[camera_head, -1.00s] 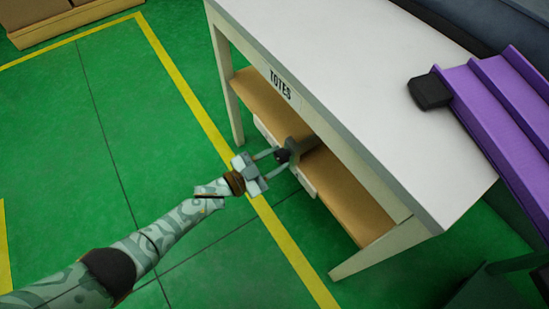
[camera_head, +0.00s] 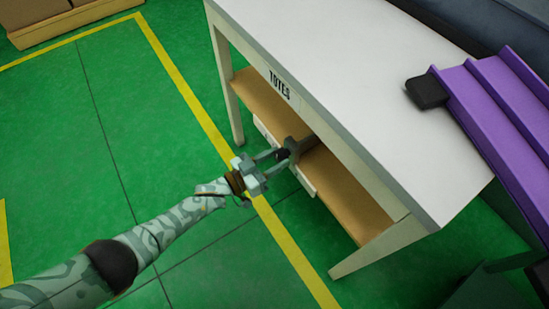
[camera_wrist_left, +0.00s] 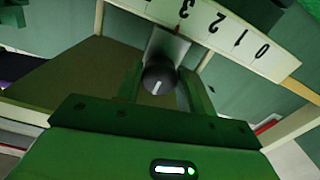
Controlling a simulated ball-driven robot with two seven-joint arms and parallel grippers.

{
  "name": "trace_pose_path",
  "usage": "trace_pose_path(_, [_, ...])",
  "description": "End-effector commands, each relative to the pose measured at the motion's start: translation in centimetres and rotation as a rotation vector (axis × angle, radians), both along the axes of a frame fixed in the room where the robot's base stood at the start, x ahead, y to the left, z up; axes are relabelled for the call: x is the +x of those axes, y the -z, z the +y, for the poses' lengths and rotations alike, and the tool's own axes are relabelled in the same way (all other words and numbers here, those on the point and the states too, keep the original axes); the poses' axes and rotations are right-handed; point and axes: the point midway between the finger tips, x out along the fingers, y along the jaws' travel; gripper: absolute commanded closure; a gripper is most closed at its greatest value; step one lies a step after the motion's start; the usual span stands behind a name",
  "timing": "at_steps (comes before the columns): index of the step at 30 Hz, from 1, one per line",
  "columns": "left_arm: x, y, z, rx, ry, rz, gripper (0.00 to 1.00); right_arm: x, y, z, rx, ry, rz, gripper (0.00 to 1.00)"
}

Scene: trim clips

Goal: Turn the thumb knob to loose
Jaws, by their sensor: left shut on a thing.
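The thumb knob (camera_wrist_left: 158,80) is a dark, round knob with a short white mark on its face. It sits on a grey bracket (camera_wrist_left: 166,44) at the table's lower shelf. My left gripper (camera_wrist_left: 160,88) has one finger on each side of the knob and is shut on it. In the head view the dark knob (camera_head: 283,154) shows between the fingertips of my left gripper (camera_head: 279,156), and the fingers partly hide it. My right gripper is in neither view.
A white table (camera_head: 350,90) marked "TOTES" stands over a wooden shelf (camera_head: 345,200). A white strip (camera_wrist_left: 235,38) with printed numbers runs behind the knob. A purple ribbed piece (camera_head: 500,95) and a black block (camera_head: 427,91) are at the table's right.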

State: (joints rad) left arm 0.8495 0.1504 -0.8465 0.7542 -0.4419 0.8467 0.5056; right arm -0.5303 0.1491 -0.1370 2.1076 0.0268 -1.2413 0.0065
Motion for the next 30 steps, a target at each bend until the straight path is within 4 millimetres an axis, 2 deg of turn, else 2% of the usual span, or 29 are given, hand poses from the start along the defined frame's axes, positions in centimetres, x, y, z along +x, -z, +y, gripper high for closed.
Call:
trace_pose_path(10, [-0.2,0.4,0.2,0.005,-0.001,0.009,0.85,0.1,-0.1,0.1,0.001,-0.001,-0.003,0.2])
trace_pose_path(11, [-0.2,0.4,0.2,0.004,-0.002,0.008,0.57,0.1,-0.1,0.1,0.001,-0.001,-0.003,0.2])
trace_pose_path(12, [-0.2,0.4,0.2,0.004,-0.002,0.008,0.46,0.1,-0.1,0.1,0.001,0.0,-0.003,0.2])
trace_pose_path(13, [-0.2,0.4,0.2,0.004,-0.001,0.007,0.41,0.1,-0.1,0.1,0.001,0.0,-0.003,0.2])
trace_pose_path(26, [-0.1,0.1,0.1,0.001,-0.001,0.003,0.41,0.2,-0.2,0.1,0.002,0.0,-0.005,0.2])
trace_pose_path(30, [-0.7,-0.1,1.0,0.002,-0.001,0.001,0.41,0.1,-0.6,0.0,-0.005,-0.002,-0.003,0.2])
